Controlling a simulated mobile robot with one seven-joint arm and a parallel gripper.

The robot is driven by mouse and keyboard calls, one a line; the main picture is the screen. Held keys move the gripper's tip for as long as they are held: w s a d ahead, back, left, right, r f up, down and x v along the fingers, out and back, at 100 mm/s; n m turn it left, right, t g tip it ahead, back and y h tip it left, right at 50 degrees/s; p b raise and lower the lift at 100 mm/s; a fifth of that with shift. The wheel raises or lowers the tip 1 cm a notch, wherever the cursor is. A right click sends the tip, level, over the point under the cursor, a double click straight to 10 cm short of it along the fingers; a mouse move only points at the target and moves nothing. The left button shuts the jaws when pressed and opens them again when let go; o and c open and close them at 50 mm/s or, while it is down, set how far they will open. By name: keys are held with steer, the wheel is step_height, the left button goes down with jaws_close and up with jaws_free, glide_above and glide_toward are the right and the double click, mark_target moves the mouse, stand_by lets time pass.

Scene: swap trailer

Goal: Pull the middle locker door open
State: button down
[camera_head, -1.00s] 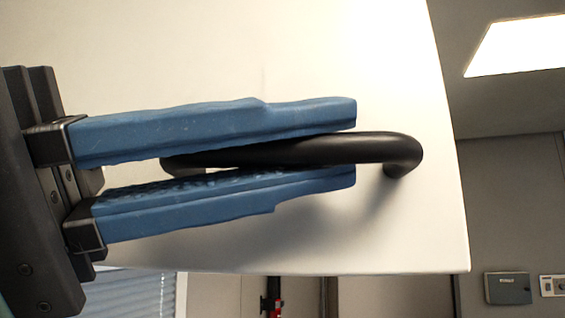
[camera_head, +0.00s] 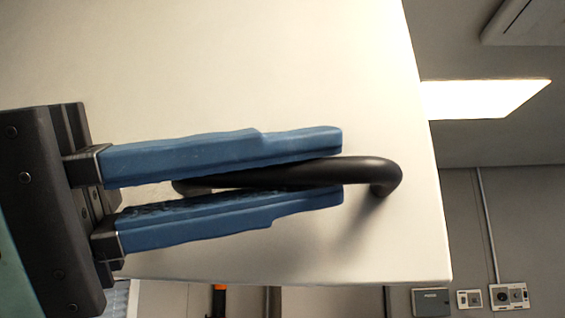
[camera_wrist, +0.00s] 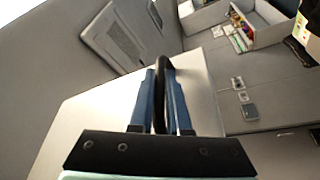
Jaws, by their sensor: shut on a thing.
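The locker door (camera_head: 250,60) is a pale cream panel that fills much of the head view, with its free edge toward the right. A black bar handle (camera_head: 368,172) stands out from it near that edge. My gripper (camera_head: 335,168) has two blue fingers, one on each side of the handle, and is shut on it. The wrist view also shows the door (camera_wrist: 95,115) and the handle (camera_wrist: 165,68) between the blue fingers. The fingers hide part of the handle. The locker's inside and the other doors do not show.
Beyond the door are a grey wall with a grey box (camera_head: 431,302) and sockets (camera_head: 509,296), and a bright ceiling light (camera_head: 480,99). The wrist view shows a vented panel (camera_wrist: 118,35) and an open compartment (camera_wrist: 262,25) with several small items.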

steer(key=c, duration=0.9)
jaws_free()
steer(key=shift+a, duration=0.1)
steer(key=shift+r, duration=0.1)
